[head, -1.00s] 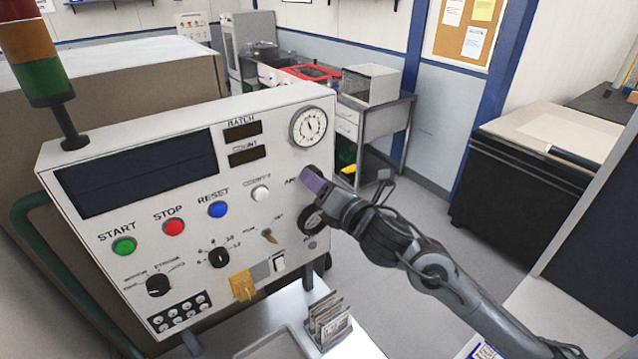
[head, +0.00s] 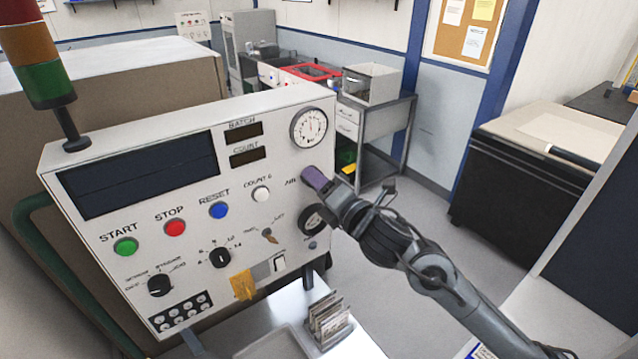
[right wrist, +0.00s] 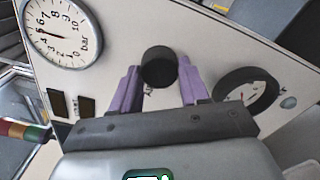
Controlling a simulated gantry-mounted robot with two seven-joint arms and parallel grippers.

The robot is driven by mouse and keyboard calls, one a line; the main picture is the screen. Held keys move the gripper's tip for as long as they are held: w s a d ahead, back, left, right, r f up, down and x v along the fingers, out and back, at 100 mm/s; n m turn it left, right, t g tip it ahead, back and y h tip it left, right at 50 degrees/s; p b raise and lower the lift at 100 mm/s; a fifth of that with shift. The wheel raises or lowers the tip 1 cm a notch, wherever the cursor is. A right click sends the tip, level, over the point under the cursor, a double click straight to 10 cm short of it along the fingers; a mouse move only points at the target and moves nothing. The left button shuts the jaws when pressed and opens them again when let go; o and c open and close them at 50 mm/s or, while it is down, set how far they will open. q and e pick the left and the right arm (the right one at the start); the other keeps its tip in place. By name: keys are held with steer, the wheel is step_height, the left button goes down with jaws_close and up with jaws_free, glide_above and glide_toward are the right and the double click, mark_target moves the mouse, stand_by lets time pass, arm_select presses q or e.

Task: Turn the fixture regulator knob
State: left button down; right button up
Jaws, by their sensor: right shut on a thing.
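The black regulator knob (right wrist: 158,66) sits on the sloping white panel (head: 285,110), between the purple fingers of my right gripper (head: 314,180). In the right wrist view one finger is on each side of the knob, and the gripper is shut on it. In the head view the fingers hide the knob, next to the lettering that starts "AIR". A round pressure gauge (head: 309,127) marked "bar" is above the gripper; it also shows in the right wrist view (right wrist: 60,33). My left gripper is not in view.
A black-rimmed round fitting (head: 313,219) is just below my right gripper. Buttons, rotary selectors and a yellow tag (head: 243,284) cover the panel's lower part. A card holder (head: 329,322) stands on the metal shelf below.

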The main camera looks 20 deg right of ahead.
steer(key=o, duration=1.1)
steer(key=shift+c, duration=0.2)
steer(key=shift+s, duration=0.15)
steer(key=b+v, duration=0.1)
steer(key=v, duration=0.9)
steer(key=shift+s+b, duration=0.25)
steer(key=shift+b, duration=0.15)
steer(key=shift+d, duration=0.1)
